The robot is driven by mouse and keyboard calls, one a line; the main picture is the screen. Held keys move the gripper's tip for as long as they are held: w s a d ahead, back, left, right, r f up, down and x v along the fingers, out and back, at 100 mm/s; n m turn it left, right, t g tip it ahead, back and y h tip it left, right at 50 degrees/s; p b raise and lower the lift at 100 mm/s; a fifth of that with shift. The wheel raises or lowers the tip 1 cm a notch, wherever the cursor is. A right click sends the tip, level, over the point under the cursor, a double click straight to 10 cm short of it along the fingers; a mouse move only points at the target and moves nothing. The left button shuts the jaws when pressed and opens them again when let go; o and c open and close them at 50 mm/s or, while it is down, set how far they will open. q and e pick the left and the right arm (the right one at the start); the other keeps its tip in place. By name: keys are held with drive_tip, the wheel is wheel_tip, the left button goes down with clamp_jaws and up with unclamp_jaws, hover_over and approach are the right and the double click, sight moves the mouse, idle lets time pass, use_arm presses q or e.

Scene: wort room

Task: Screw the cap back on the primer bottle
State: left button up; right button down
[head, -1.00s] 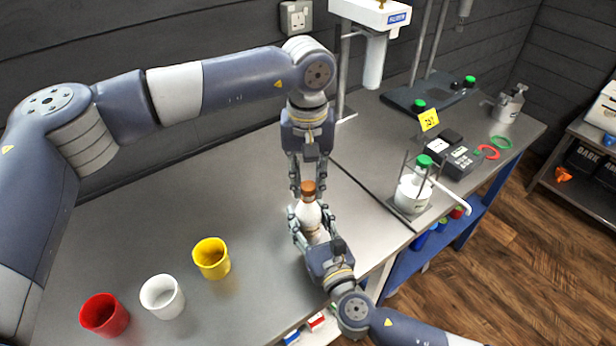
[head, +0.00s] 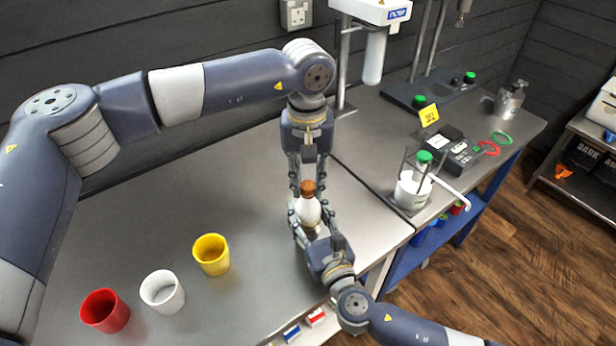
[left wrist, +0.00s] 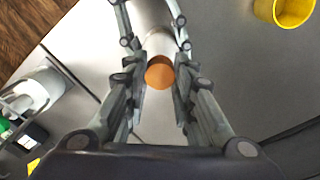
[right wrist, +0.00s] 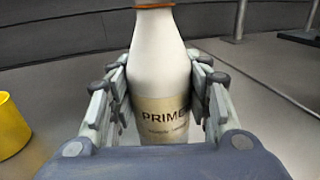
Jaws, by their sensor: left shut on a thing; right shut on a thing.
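The white primer bottle (head: 308,213) stands upright over the steel bench, with its label facing the camera in the right wrist view (right wrist: 163,85). My right gripper (head: 308,222) is shut on the bottle's body from the front. The orange-brown cap (head: 308,187) sits at the top of the bottle's neck; whether its thread is engaged cannot be seen. My left gripper (head: 308,182) points down from above and is shut on the cap, which shows between its fingers in the left wrist view (left wrist: 159,73).
Red (head: 104,311), white (head: 162,293) and yellow (head: 211,255) cups stand on the bench at left. A beaker stand (head: 412,190), a meter (head: 455,152) and a filter unit (head: 375,55) are at right.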

use_arm(q)
drive_tip(key=m, duration=0.9)
drive_tip(key=o, duration=0.7)
drive_tip(key=shift+c, duration=0.2)
drive_tip(key=shift+r, duration=0.15)
drive_tip(key=shift+r, duration=2.1)
drive_tip(key=shift+c, duration=0.4)
